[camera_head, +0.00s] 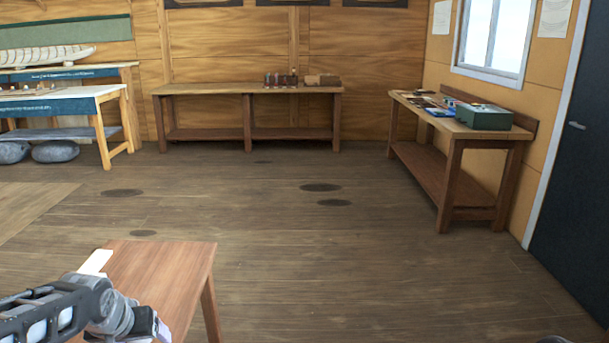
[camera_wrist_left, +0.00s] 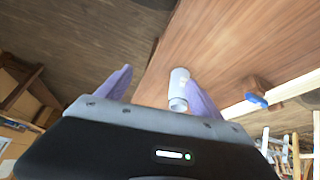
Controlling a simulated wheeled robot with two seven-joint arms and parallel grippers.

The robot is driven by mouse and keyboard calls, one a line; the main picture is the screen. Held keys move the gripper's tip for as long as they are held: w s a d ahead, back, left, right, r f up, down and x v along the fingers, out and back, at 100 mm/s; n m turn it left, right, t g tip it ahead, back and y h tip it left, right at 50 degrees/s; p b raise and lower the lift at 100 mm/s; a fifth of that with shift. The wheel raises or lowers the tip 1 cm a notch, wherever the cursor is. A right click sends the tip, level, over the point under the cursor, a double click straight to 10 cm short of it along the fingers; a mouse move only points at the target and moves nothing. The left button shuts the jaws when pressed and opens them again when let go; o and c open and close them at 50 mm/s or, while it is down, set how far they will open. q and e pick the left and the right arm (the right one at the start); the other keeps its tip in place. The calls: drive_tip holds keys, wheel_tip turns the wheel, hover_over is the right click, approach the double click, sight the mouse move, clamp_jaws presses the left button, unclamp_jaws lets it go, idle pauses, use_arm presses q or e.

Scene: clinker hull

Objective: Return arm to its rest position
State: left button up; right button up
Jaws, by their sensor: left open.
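My left arm comes in from the lower left in the head view, over a small wooden table (camera_head: 178,268). The left gripper (camera_wrist_left: 158,76) shows two spread purple-grey fingers in the left wrist view; it is open. A small pale grey cylinder (camera_wrist_left: 178,88) shows beside the right-hand finger, in front of the wooden tabletop (camera_wrist_left: 235,45). I cannot tell whether the finger touches it. The left fingertips are not clear in the head view.
A white flat piece (camera_head: 96,262) lies at the small table's left edge. A small blue object (camera_wrist_left: 256,100) shows in the left wrist view. A long bench (camera_head: 215,89) stands at the back, another bench (camera_head: 455,128) at the right. The middle floor is clear.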

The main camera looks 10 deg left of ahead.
use_arm(q)
drive_tip(key=w+d+f+m+h, duration=0.1)
drive_tip(key=d+f+h, duration=0.3)
drive_tip(key=d+f, duration=1.45)
drive_tip(key=s+d+f+g, duration=0.2)
drive_tip(key=s+d+f, duration=0.4)
drive_tip(key=s+f, duration=0.2)
drive_tip(key=s+d+f+g+h+p, duration=0.1)
drive_tip(key=s+d+f, duration=0.5)
drive_tip(key=s, duration=0.7)
wheel_tip(320, 180, down, 3)
drive_tip(key=shift+d+r+m+g+h, duration=0.2)
drive_tip(key=shift+m+g+h, duration=0.15)
drive_tip(key=shift+g, duration=0.55)
